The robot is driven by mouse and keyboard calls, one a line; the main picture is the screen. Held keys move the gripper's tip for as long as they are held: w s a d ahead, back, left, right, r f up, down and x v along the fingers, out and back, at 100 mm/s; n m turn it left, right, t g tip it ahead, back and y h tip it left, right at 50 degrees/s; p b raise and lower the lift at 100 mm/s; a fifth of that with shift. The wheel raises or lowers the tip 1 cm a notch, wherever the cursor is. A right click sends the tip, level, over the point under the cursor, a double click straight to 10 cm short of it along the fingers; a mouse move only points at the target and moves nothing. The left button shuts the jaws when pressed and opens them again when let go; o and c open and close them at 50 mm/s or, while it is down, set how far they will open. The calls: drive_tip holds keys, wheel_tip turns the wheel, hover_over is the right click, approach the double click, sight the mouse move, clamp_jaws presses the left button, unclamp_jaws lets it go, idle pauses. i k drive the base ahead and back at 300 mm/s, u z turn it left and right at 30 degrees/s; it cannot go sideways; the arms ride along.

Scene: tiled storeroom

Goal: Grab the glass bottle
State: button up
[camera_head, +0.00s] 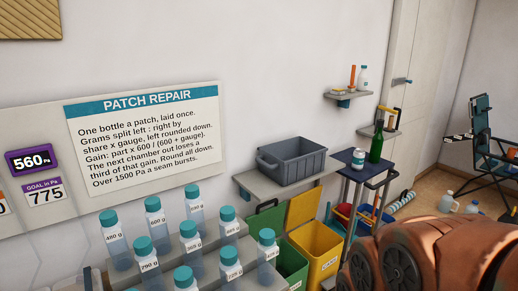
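A green glass bottle (376,147) stands upright on a small dark blue table (352,172) right of centre. Its neck rises in front of the wall shelf behind it. A white and blue can or jar (358,158) stands just left of it on the same table. Several clear bottles (192,232) with teal caps and gram labels stand in the foreground; I cannot tell whether they are glass or plastic. My orange-brown arm fills the lower right corner. My gripper is not in view.
A grey crate (290,163) sits on a wall shelf (262,187) left of the table. Green (290,264) and yellow (318,245) bins stand below. Small shelves (346,97) hold little items. A folding chair (488,150) and bottles on the floor (447,201) are at right.

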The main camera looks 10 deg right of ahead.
sight(377, 141)
drive_tip(key=i, duration=0.4)
drive_tip(key=z, duration=1.5)
drive_tip(key=i, duration=3.1)
drive_tip(key=u, duration=2.65)
